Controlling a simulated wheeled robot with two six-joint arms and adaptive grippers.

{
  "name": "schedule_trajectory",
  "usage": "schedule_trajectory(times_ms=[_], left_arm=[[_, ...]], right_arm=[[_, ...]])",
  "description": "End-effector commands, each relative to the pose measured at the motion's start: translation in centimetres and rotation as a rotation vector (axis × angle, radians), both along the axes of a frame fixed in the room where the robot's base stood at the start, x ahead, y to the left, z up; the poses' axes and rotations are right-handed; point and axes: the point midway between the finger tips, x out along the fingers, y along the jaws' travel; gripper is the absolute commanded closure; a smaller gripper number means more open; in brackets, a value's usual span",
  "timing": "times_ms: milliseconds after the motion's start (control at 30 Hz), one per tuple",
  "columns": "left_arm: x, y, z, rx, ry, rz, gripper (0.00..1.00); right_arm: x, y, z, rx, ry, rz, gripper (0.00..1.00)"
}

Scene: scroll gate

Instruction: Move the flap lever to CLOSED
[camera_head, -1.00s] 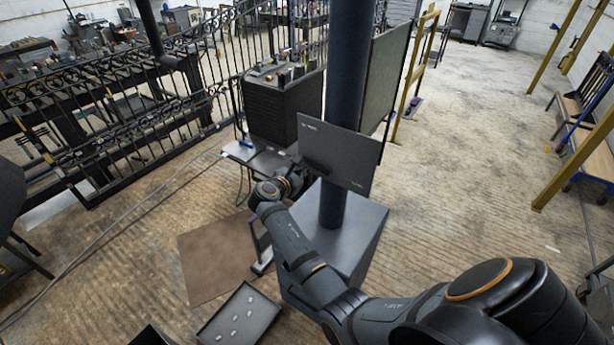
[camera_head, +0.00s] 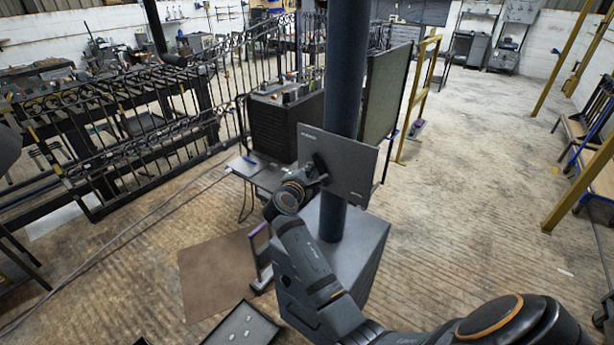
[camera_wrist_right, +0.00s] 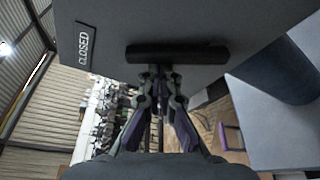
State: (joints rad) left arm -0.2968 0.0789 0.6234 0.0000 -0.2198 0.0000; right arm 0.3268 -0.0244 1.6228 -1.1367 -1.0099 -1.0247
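The grey panel (camera_head: 345,158) stands in front of the dark column in the head view. A CLOSED label (camera_wrist_right: 85,45) shows at the left of the panel in the right wrist view, turned on its side. The black flap lever (camera_wrist_right: 177,54) is a thick bar on the panel, across the picture there. It also shows in the head view (camera_head: 321,165), partly hidden by my gripper. My right gripper (camera_wrist_right: 160,73) looks shut, its fingertips at the lever's near side; nothing shows between them, and contact is unclear. My left gripper is out of view.
The dark round column (camera_head: 348,60) rises from a grey box base (camera_head: 365,240) close to my right arm. A black cabinet (camera_head: 285,125) on a small table stands behind the panel's left side. A tray (camera_head: 240,325) and a brown mat (camera_head: 215,275) lie on the floor.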

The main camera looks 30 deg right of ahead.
Motion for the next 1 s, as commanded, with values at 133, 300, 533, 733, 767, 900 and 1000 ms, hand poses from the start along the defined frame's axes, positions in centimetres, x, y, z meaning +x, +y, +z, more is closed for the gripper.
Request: schedule_trajectory(times_ms=[133, 300, 533, 733, 767, 900, 1000], left_arm=[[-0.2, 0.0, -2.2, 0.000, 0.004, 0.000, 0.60], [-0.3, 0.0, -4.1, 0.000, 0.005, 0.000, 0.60], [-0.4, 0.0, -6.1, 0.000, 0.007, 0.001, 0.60], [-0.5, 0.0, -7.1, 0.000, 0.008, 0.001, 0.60], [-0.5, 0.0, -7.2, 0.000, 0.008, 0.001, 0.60], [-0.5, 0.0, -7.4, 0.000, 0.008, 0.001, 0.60], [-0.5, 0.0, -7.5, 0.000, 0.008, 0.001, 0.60]], right_arm=[[-0.7, -0.3, -0.1, 0.050, -0.125, 0.000, 1.00], [-1.4, -0.6, 0.3, 0.104, -0.255, 0.000, 1.00], [-2.2, -0.9, 0.8, 0.159, -0.386, 0.001, 1.00], [-2.6, -1.1, 1.1, 0.188, -0.455, 0.000, 1.00], [-2.6, -1.1, 1.2, 0.190, -0.462, 0.001, 1.00], [-2.7, -1.1, 1.3, 0.200, -0.483, 0.001, 1.00], [-2.8, -1.2, 1.4, 0.203, -0.488, 0.000, 1.00]])
